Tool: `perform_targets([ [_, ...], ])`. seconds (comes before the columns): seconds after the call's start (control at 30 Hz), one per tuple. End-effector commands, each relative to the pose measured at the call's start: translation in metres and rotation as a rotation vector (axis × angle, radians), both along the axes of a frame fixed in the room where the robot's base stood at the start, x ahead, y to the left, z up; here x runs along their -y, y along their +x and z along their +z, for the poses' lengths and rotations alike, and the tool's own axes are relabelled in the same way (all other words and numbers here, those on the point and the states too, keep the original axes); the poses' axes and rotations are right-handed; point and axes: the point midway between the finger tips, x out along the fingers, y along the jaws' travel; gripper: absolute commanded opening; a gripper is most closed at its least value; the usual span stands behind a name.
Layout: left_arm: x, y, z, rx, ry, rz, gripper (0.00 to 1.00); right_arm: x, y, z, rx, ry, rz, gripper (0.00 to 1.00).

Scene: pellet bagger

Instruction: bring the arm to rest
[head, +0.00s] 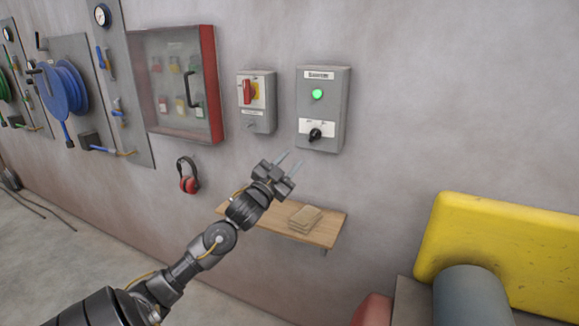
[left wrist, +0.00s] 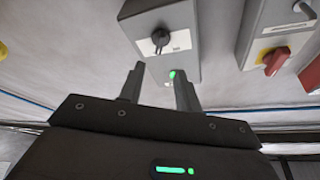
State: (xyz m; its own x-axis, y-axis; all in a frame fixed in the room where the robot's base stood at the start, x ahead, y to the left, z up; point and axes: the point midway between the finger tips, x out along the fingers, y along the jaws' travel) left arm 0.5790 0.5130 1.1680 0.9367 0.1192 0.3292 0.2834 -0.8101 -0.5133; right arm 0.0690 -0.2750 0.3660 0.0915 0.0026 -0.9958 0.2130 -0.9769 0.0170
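My left arm reaches in from the lower left in the head view. Its gripper (head: 289,163) is in front of the wall, below the grey control box (head: 336,85) with a lit green lamp (head: 317,94) and a black rotary knob (head: 315,134). The two fingers stand apart with nothing between them. In the left wrist view the open fingers of the left gripper (left wrist: 158,88) point toward the same box (left wrist: 185,40), and the knob (left wrist: 161,40) shows beyond them. The gripper appears clear of the knob. My right gripper is not in view.
A grey switch box (head: 262,118) with a red handle (head: 249,91) is left of the control box. A wooden shelf (head: 330,228) with folded cloth-like items (head: 305,217) is below. Red ear muffs (head: 189,184) hang on the wall. A yellow machine part (head: 500,240) stands at right.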

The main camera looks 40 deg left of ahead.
Motion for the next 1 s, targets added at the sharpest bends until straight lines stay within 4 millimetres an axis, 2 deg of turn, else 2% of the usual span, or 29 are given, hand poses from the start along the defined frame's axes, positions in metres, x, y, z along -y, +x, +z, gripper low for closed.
perform_targets([
  [0.53,0.0,0.0,-0.001,-0.001,0.0,0.0,0.34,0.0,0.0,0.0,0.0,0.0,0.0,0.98],
  [0.63,0.004,-0.001,-0.012,-0.028,-0.014,0.001,0.34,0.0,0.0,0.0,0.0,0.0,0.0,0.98],
  [0.67,0.007,-0.001,-0.02,-0.046,-0.023,0.002,0.34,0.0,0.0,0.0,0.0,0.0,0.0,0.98],
  [0.77,0.022,-0.006,-0.064,-0.151,-0.072,0.011,0.34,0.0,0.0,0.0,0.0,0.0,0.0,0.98],
  [0.87,0.048,-0.022,-0.129,-0.317,-0.144,0.026,0.34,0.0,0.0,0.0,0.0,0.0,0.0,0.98],
  [0.9,0.06,-0.033,-0.157,-0.395,-0.174,0.034,0.34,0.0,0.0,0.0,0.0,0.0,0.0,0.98],
  [1.0,0.094,-0.067,-0.224,-0.595,-0.247,0.05,0.34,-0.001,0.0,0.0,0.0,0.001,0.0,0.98],
])
